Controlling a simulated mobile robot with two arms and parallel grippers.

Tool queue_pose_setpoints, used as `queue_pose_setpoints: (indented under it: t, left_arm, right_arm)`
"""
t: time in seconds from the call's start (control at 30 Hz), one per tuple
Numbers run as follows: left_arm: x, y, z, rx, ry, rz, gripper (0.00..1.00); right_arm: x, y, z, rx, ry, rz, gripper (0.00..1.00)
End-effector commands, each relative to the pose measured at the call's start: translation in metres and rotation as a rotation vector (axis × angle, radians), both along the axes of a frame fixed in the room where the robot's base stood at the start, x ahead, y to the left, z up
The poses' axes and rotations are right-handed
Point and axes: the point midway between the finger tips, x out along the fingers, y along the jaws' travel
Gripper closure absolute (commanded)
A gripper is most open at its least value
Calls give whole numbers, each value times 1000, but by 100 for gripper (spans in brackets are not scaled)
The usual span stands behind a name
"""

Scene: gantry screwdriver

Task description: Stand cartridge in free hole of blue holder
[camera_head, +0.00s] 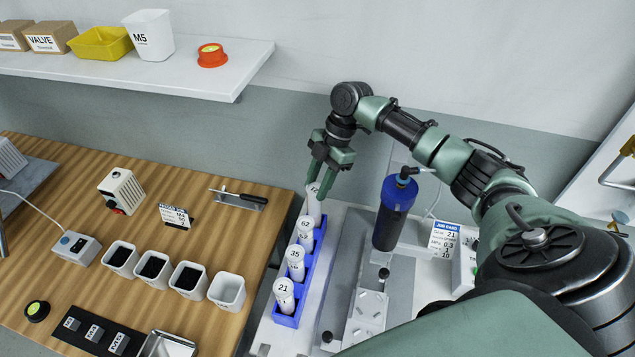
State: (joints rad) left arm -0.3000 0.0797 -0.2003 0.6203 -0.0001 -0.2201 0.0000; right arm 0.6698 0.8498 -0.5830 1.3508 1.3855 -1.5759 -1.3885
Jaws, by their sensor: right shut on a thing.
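The blue holder (308,280) is a long narrow rack on the light work surface, running away from me. White cartridges stand in it: 21 (284,297) at the near end, 35 (295,265) behind it, and 62 (305,234) farther back. My right gripper (321,186) points down at the holder's far end, shut on another white cartridge (314,206). That cartridge looks upright over the far end. Its lower end is partly hidden, so I cannot tell whether it is seated. My left gripper is out of view.
A blue-and-black screwdriver (393,215) stands right of the holder, near a job card (444,239). White cups (226,290) stand on the wooden table to the left. A shelf (235,72) hangs at the upper left.

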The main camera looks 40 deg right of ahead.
Motion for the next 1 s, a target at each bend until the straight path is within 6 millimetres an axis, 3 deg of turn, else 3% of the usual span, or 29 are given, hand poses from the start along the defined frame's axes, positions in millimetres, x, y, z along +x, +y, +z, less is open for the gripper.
queue_pose_setpoints:
  t: [0.97,1.0]
  left_arm:
    - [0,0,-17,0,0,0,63]
    - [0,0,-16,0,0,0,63]
  right_arm:
    - [0,0,-31,1,0,-1,100]
    - [0,0,-30,1,0,-1,61]
